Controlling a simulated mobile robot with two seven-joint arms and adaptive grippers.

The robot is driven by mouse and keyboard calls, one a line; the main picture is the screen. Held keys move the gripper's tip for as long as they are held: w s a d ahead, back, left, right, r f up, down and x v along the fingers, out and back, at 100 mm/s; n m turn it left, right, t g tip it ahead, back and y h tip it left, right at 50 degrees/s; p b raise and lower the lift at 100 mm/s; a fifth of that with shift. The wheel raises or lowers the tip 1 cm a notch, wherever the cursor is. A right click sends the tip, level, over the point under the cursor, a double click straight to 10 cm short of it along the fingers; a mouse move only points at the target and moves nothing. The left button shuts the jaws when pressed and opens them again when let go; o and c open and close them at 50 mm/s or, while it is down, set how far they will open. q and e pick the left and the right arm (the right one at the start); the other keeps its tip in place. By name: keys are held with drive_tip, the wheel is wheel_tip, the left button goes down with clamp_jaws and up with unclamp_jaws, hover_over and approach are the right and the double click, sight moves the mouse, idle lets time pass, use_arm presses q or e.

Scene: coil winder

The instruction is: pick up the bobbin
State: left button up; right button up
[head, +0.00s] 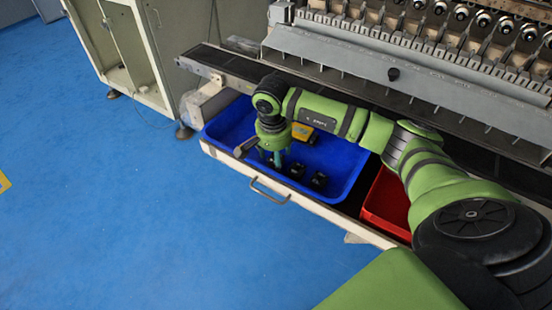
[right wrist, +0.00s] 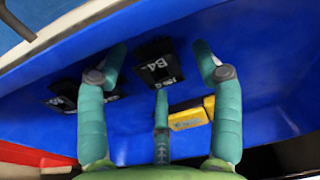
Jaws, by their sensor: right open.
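Several black bobbin-like pieces lie in the blue bin. One, with white marking reading "B4" (right wrist: 155,62), shows in the right wrist view between and beyond my open fingers. I cannot tell whether any finger touches it. Another black piece (right wrist: 62,92) lies to its left, partly hidden by a finger. In the head view two black pieces (head: 319,180) and (head: 297,170) lie right of my right gripper (head: 270,158), which points down into the bin. The gripper partly hides the piece under it. My left gripper is not in view.
The blue bin (head: 345,178) sits in a pulled-out drawer with a handle (head: 268,190). Yellow items (head: 315,120) lie at the bin's back; one shows in the right wrist view (right wrist: 190,117). A red bin (head: 385,200) is to the right. The winder (head: 400,60) stands behind.

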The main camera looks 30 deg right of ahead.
drive_tip(key=c, duration=0.7)
drive_tip(key=shift+r, duration=0.3)
use_arm(q)
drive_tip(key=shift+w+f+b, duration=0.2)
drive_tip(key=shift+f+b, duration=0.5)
drive_tip(key=shift+b, duration=0.05)
use_arm(e)
wheel_tip(320, 180, up, 10)
drive_tip(key=shift+f, duration=0.25)
